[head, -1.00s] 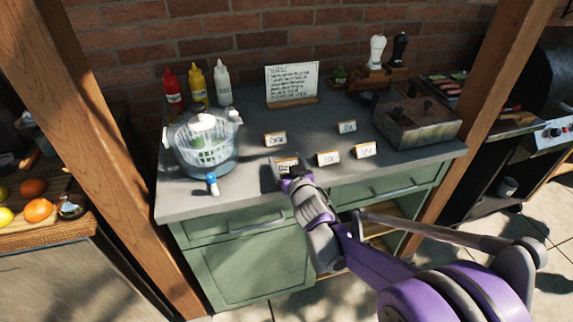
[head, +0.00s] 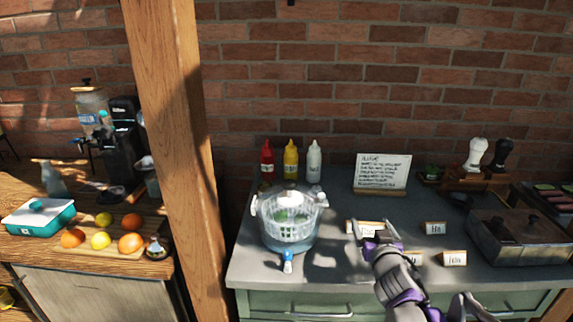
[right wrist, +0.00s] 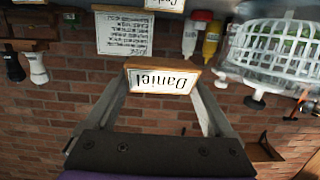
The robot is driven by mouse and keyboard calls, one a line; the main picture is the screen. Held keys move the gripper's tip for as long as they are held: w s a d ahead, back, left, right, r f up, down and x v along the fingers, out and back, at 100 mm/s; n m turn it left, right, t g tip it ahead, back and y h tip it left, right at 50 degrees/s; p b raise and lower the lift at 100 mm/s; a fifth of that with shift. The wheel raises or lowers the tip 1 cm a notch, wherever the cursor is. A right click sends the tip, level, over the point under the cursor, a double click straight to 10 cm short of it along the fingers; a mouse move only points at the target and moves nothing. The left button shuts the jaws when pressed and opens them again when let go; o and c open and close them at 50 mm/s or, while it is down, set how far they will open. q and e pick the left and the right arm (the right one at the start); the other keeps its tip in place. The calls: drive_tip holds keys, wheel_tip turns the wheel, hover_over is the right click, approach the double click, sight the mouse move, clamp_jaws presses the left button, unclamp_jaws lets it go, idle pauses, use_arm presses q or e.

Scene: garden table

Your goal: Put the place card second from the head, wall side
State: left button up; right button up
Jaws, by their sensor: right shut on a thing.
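My right gripper (head: 377,242) is shut on a white place card with a wooden base (right wrist: 163,82), lettered "Daniel", upside down in the right wrist view. In the head view it is over the grey counter (head: 335,264), and the held card overlaps a standing card (head: 366,228) behind it. Other small cards stand to the right: one at the back (head: 435,228), one in front (head: 454,258) and one (head: 413,257) partly hidden by my gripper. A larger lettered sign (head: 382,171) stands near the wall; its text is too small to read. My left gripper is not in view.
Left of the cards stand a clear bowl with a basket (head: 290,220) and red, yellow and white bottles (head: 291,161). A metal box (head: 505,237) is at the right. A wooden post (head: 170,130) separates the counter from a fruit table (head: 95,262).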

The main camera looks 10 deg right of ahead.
idle(0.4)
wheel_tip(320, 180, down, 10)
drive_tip(key=shift+r+b, duration=0.15)
drive_tip(key=shift+b, duration=0.2)
drive_tip(key=o, duration=1.1)
drive_tip(key=shift+c, duration=0.2)
